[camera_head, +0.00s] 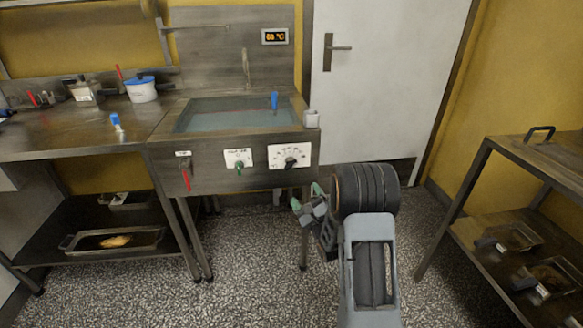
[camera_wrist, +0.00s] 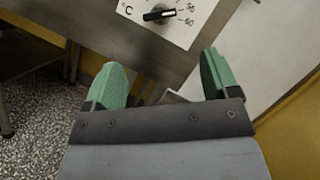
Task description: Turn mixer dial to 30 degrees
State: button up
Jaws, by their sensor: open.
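A black dial (camera_head: 290,161) sits on a white plate with a scale, at the right of the steel basin's front panel. My gripper (camera_head: 306,197) has green fingers and is below the dial in the head view. In the wrist view my gripper (camera_wrist: 163,70) is open and empty, its fingers apart and not touching the dial.
The panel also has a green knob (camera_head: 239,166) and a red lever (camera_head: 186,178). A display (camera_head: 274,36) above the basin shows a °C reading, too small to read surely. A steel table (camera_head: 60,135) stands left, a rack (camera_head: 490,165) right. Speckled floor lies between.

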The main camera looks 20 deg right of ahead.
aim_at(291, 164)
jog(key=b+x, duration=0.1)
jog(key=x, duration=1.2)
jog(key=shift+c, duration=0.2)
jog(key=c, duration=0.9)
